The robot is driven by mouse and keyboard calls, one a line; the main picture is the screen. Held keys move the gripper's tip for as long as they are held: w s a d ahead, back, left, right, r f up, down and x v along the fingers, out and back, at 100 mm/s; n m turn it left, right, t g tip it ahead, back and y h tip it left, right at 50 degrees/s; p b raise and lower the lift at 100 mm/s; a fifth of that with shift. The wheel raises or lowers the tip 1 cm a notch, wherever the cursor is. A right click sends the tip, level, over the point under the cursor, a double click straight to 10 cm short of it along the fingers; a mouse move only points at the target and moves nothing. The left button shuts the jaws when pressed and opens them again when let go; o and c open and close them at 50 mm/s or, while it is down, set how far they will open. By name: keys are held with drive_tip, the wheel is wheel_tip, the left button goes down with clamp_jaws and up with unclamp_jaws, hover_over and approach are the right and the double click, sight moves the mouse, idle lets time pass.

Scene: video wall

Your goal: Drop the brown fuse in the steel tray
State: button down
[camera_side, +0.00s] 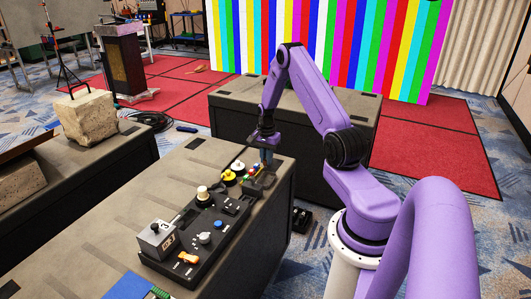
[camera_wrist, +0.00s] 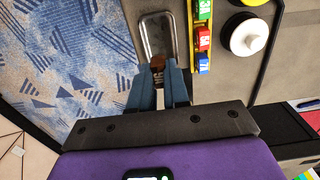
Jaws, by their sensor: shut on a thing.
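My gripper (camera_wrist: 158,75) has blue fingers and is shut on the brown fuse (camera_wrist: 158,63), which shows between the fingertips in the wrist view. The steel tray (camera_wrist: 156,32) is a shallow metal tray with rounded corners, just beyond the fingertips. The fuse overlaps the tray's near end in that view; I cannot tell its height above it. In the side view my gripper (camera_side: 267,153) points down over the far end of the table, and the fuse is too small to make out.
A rail beside the tray holds a green fuse (camera_wrist: 204,10), a red fuse (camera_wrist: 203,39) and a blue fuse (camera_wrist: 203,63). A black control panel (camera_side: 205,235) with buttons lies along the table (camera_side: 120,205). The table edge is left of the tray.

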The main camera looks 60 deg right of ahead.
drive_tip(key=shift+f, duration=3.35)
drive_tip(key=c, duration=1)
unclamp_jaws()
drive_tip(key=shift+c, duration=0.2)
drive_tip(key=shift+r, duration=3.5)
